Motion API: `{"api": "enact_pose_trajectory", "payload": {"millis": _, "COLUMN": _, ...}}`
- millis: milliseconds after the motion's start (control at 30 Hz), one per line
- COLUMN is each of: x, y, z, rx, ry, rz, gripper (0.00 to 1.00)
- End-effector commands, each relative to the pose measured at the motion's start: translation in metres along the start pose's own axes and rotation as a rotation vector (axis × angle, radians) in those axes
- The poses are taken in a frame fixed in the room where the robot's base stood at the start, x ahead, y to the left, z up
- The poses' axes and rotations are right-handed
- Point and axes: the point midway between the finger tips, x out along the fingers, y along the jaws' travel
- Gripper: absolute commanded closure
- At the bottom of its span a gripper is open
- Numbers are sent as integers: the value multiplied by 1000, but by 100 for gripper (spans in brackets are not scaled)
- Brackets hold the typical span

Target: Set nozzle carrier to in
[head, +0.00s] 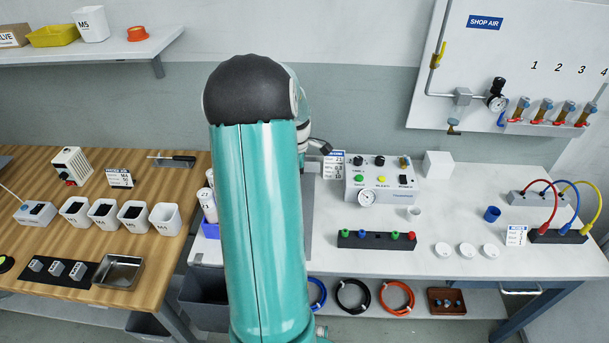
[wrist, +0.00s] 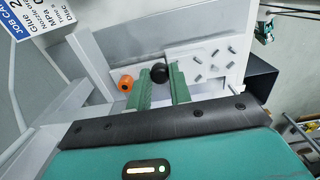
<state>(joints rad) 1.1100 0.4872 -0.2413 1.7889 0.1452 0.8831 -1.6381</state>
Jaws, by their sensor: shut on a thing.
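In the wrist view my gripper (wrist: 160,74) has its two green fingers apart, with a black round knob (wrist: 159,72) between their tips. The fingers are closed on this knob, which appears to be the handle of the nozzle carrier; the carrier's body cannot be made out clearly. An orange cylinder (wrist: 125,83) with a dark centre sits just left of the left finger, apart from it. In the head view my teal arm hides the gripper and the knob.
A white panel with several small grey pegs (wrist: 213,53) lies beyond the fingers. A job card (wrist: 38,18) stands at upper left, and a dark box (wrist: 261,78) is at right. In the head view a control box (head: 381,183) stands right of my arm on the white bench (head: 460,210).

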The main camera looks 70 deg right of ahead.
Motion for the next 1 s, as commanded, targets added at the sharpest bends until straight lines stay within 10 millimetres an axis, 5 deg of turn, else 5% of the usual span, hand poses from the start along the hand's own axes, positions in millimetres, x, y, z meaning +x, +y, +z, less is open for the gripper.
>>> {"api": "enact_pose_trajectory", "payload": {"millis": 133, "x": -1, "y": 0, "z": 0, "rx": 1, "ry": 1, "rz": 2, "gripper": 100}}
{"api": "enact_pose_trajectory", "payload": {"millis": 167, "x": -1, "y": 0, "z": 0, "rx": 1, "ry": 1, "rz": 2, "gripper": 74}}
{"api": "enact_pose_trajectory", "payload": {"millis": 267, "x": -1, "y": 0, "z": 0, "rx": 1, "ry": 0, "rz": 1, "gripper": 57}}
{"api": "enact_pose_trajectory", "payload": {"millis": 667, "x": -9, "y": 1, "z": 0, "rx": 1, "ry": 1, "rz": 2, "gripper": 57}}
{"api": "enact_pose_trajectory", "payload": {"millis": 1000, "x": -77, "y": 1, "z": 0, "rx": 0, "ry": 1, "rz": 7, "gripper": 57}}
